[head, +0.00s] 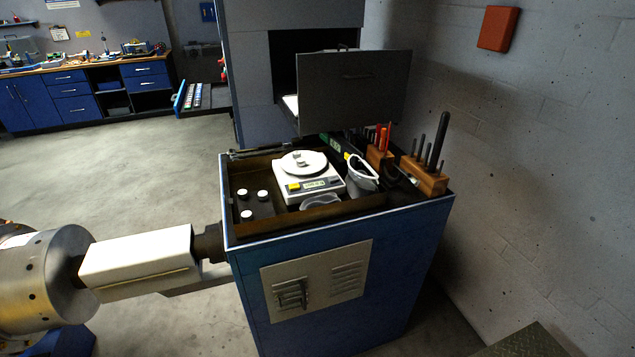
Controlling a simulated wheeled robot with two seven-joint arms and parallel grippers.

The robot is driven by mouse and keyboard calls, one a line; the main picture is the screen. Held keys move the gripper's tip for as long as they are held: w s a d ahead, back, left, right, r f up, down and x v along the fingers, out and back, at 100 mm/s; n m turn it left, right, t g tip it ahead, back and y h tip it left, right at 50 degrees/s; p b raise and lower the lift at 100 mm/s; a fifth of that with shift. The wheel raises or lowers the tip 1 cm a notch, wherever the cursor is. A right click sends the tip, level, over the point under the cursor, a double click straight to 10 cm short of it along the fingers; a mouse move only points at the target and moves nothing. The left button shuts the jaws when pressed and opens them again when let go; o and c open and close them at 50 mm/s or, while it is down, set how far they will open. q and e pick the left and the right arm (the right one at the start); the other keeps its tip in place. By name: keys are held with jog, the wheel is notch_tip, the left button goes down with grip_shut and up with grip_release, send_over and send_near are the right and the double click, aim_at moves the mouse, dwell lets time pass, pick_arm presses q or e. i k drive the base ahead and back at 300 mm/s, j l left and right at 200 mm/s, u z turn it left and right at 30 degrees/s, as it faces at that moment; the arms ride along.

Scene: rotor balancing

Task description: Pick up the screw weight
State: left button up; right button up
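Three small pale round pieces, which look like screw weights (246,215), sit on a dark block at the left of the tray (323,213) on top of the blue cabinet. Another small pale metal piece (299,160) lies on the round pan of the white scale (308,187). I cannot tell whether it is one screw weight or more. No gripper can be made out in the head view.
A silver drum (45,277) with holes and a white block (140,257) stand left of the cabinet (345,280). An upright grey panel (352,92) stands behind.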

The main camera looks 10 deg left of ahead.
aim_at(247, 216)
jog(key=j+z, duration=0.25)
jog(key=j, duration=0.2)
jog(key=j+z, duration=0.25)
jog(key=j, duration=0.15)
jog(key=k+j+z, duration=0.2)
jog(key=j, duration=0.2)
jog(key=j+z, duration=0.25)
jog(key=j, duration=0.15)
jog(key=k+j+z, duration=0.25)
jog(key=j, duration=0.15)
jog(key=i, duration=0.05)
